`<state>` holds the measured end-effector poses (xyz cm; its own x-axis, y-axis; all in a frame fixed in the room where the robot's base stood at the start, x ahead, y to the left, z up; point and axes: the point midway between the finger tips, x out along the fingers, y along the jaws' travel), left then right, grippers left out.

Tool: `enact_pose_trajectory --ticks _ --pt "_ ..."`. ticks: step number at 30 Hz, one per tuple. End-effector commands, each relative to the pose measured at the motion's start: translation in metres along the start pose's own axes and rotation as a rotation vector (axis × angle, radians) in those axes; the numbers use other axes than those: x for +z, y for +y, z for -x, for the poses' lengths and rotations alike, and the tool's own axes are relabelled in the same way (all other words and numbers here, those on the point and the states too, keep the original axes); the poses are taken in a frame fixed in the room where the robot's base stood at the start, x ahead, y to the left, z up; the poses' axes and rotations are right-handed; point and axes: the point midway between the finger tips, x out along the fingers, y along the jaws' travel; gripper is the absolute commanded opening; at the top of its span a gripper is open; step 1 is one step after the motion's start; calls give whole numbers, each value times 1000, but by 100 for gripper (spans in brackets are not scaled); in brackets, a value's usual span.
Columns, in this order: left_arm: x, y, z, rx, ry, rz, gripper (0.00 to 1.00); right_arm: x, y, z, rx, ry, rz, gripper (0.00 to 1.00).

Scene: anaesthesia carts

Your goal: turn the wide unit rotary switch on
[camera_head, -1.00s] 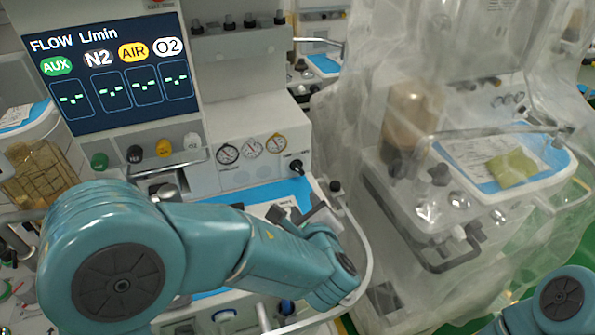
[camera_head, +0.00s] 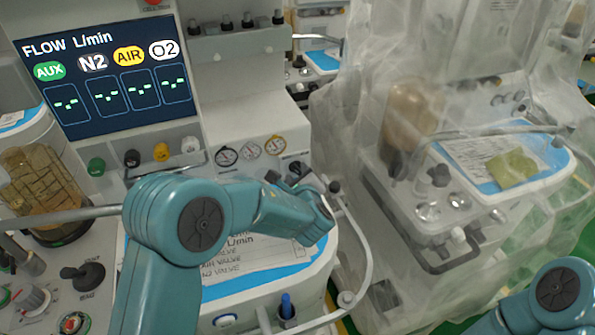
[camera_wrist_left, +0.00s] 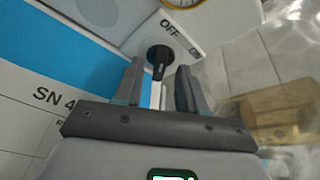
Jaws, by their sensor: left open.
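The rotary switch (camera_wrist_left: 159,54) is a small black knob with a pointer on the white panel, beside the printed word OFF. In the left wrist view its pointer is toward my gripper. My left gripper (camera_wrist_left: 160,70) is open, with one finger on each side of the knob in that view; I cannot tell whether either finger touches it. In the head view my left gripper (camera_head: 286,176) is at the panel's right end, below the gauges, and largely hides the switch. Of my right arm only a link shows at the lower right; its gripper is out of view.
Three round gauges (camera_head: 250,151) sit just above and left of my gripper. A flow screen (camera_head: 105,80) stands at the upper left. A blue-and-white labelled worktop (camera_head: 262,278) lies under my left arm. A plastic-draped cart (camera_head: 440,140) stands to the right.

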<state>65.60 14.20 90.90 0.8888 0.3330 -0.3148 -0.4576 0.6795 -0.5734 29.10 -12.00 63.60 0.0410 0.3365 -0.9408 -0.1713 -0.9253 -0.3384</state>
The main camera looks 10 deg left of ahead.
Motion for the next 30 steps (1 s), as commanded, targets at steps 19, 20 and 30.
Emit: enact_pose_trajectory --ticks 19,20,30 --pt "1 0 -14 1 -1 1 0 0 -1 2 0 0 0 43" --pt "1 0 -14 1 -1 1 0 0 -1 2 0 0 0 43" --pt "1 -2 -13 26 -2 -62 0 0 -2 5 0 0 0 43"
